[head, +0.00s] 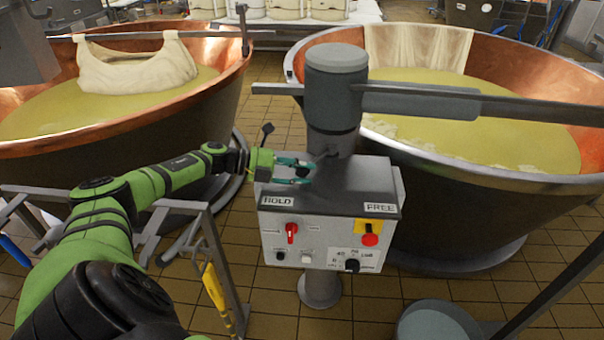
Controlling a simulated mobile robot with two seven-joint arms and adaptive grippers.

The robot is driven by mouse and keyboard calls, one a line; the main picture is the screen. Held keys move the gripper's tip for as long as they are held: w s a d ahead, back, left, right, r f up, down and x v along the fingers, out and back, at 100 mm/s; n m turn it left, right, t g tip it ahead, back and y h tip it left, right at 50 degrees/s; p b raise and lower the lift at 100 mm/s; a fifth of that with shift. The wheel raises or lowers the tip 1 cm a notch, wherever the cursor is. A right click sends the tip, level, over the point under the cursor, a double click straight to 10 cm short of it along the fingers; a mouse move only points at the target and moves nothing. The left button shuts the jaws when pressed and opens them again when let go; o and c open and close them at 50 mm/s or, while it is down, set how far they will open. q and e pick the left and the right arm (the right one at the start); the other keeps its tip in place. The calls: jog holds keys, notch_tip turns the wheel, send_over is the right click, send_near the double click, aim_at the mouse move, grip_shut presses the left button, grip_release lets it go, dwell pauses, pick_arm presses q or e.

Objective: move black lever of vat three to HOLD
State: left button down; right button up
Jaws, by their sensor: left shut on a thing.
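The control box (322,230) stands on a post in front of the right copper vat, with a HOLD label (278,201) at the left of its top edge and a FREE label (380,208) at the right. My left gripper (303,171) reaches in from the left above the HOLD side. Its teal fingers are shut on the black lever (304,172), which is mostly hidden between them. The lever lies by the foot of the grey column (335,95), on the HOLD side. My right gripper is not in view.
The right vat (450,190) stands close behind the box, and the left vat (120,150) is behind my arm. A grey bar (480,108) crosses above the box. A dark ball-ended stalk (267,129) rises behind my gripper. A metal rail (215,250) stands at lower left.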

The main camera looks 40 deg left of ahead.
pick_arm(q)
jog(key=shift+r, duration=0.1)
jog(key=c, duration=0.9)
grip_release()
jog(key=shift+c, duration=0.2)
jog(key=shift+s+a, duration=0.1)
jog(key=v, duration=1)
jog(key=shift+v, duration=0.9)
